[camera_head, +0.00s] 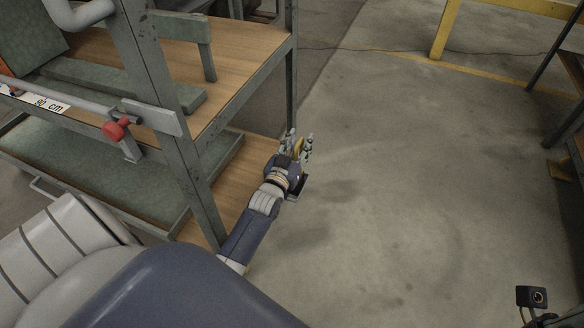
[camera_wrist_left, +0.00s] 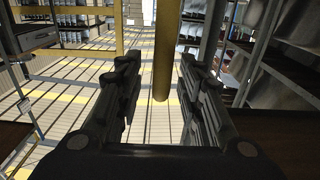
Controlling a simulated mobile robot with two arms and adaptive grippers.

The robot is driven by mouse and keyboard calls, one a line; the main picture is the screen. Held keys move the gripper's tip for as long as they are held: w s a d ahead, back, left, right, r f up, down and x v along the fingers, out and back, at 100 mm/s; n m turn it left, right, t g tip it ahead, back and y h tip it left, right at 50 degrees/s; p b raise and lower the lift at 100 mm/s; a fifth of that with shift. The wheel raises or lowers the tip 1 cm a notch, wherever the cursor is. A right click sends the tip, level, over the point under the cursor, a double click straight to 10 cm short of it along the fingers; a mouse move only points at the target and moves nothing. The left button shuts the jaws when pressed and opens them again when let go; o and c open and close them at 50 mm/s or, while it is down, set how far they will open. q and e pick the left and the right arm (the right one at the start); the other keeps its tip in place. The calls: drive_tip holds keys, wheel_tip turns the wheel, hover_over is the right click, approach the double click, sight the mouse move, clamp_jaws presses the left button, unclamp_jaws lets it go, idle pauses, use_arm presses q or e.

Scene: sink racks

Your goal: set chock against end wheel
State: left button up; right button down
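My left gripper (camera_head: 300,139) is low beside the right-hand post of the green-grey rack, over the bare floor. Its two fingers stand apart. They also show apart in the left wrist view (camera_wrist_left: 158,75), with a yellow post-like bar (camera_wrist_left: 166,50) seen between them and a gap beside it. A small yellow patch shows between the fingers in the head view; I cannot tell what it is. No chock or end wheel can be made out clearly in either view. My right gripper is not in view.
The rack (camera_head: 186,180) has wooden shelves, green trays and a rail with a red knob (camera_head: 116,129). Open concrete floor (camera_head: 400,180) lies to the right. A yellow frame (camera_head: 445,28) stands at the back, and a dark rack (camera_head: 577,150) at the right edge.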

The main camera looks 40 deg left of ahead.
use_arm(q)
clamp_jaws()
drive_tip(key=shift+r, duration=0.2)
idle(0.3)
